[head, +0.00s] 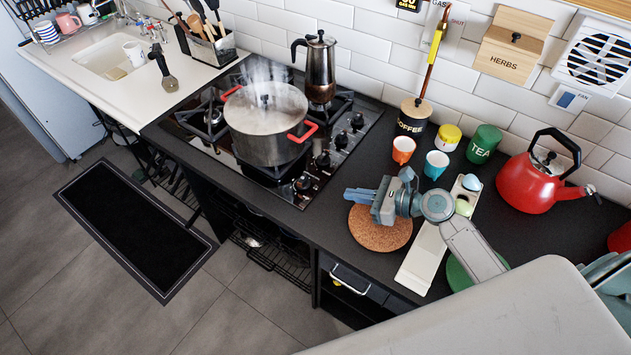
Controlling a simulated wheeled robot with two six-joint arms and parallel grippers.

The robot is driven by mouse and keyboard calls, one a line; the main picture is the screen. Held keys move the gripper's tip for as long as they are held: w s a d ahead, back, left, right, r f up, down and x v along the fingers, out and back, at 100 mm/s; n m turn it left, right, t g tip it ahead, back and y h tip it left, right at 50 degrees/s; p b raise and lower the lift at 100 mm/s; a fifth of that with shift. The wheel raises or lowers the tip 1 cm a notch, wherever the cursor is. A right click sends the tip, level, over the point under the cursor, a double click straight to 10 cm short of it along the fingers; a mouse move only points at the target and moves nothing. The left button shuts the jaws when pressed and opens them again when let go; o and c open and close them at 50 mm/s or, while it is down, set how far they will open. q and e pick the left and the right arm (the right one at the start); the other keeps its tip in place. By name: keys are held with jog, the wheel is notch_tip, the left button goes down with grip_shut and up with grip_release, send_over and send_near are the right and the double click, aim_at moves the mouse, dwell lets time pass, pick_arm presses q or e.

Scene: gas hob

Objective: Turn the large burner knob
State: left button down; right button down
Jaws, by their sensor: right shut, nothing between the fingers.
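The gas hob (278,186) has a row of several black knobs along its right side. The nearest knob (304,183) is at the front, with another knob (323,160) behind it and more further back (357,121). I cannot tell from markings which one is for the large burner. My right gripper (349,194) is shut and empty, above the round cork mat (380,236), pointing left toward the front knobs. It is apart from them. All knobs show clear of it. My left gripper is out of view.
A steaming pot (266,128) with red handles and a moka pot (320,66) stand on the hob. Cups (403,150), a tea tin (484,144) and a red kettle (530,183) stand to the right. A white board (421,262) lies under my right arm.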

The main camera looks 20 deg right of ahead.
aim_at(303, 183)
jog(key=p+x, duration=0.1)
jog(key=x, duration=0.6)
jog(key=r+p+x, duration=0.1)
jog(key=x, duration=0.3)
jog(key=shift+w+f+p, duration=0.1)
jog(key=shift+w+p, duration=0.2)
